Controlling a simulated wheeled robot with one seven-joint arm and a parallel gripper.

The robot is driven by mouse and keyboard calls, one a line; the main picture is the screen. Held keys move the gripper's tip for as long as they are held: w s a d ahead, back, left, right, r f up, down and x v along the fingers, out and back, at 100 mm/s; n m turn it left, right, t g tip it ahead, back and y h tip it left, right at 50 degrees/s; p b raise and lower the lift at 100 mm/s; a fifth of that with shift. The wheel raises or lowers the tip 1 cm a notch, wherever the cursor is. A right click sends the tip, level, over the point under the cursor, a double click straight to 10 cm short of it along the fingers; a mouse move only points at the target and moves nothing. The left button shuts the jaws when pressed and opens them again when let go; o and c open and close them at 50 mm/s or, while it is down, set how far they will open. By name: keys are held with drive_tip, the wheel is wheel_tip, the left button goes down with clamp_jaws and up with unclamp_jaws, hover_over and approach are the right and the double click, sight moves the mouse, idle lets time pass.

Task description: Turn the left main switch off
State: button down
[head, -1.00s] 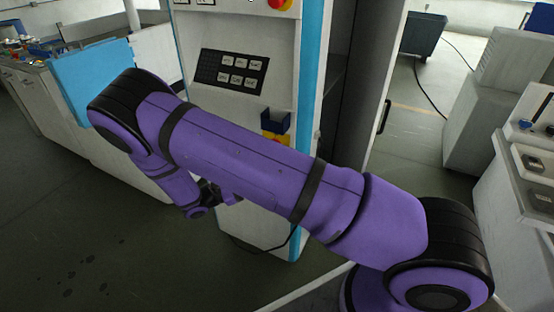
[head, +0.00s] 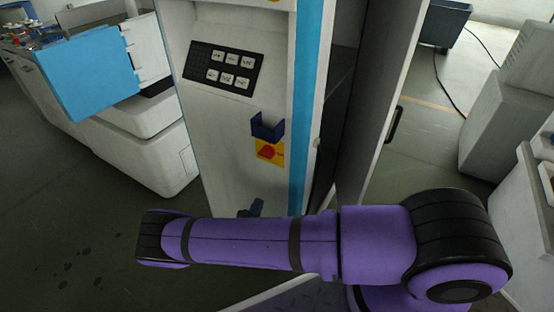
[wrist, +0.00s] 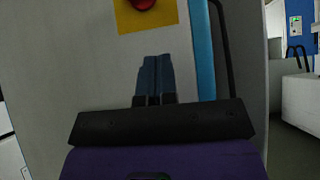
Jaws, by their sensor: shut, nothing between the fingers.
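A main switch (head: 268,152) with a red knob on a yellow plate sits on the front of the white cabinet, below the keypad. The wrist view shows the lower part of its yellow plate (wrist: 146,18) and red knob at the top edge. I cannot tell the knob's exact setting. My gripper (wrist: 156,60) is shut and empty, its two blue-grey fingers side by side, pointing up toward the plate from below and apart from it in the picture. In the head view my gripper's fingers (head: 256,204) show below the switch, partly hidden behind my purple arm.
A dark blue bracket (head: 267,126) juts out just above the switch. A keypad (head: 224,67) is higher on the cabinet (head: 228,125), which has a blue edge strip (head: 306,110). A dark opening and a door with a handle (head: 395,124) stand to the right. A blue panel (head: 88,72) is at left.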

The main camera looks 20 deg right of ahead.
drive_tip(key=shift+w+d+f, duration=0.15)
drive_tip(key=shift+d, duration=0.1)
approach(267, 153)
drive_tip(key=w+d+r, duration=0.1)
drive_tip(key=d, duration=0.4)
drive_tip(key=shift+d+r, duration=0.2)
drive_tip(key=shift+r, duration=0.85)
drive_tip(key=shift+w+n+t+y, duration=0.1)
drive_tip(key=shift+n+t+y, duration=0.3)
drive_tip(key=shift+n+t, duration=0.2)
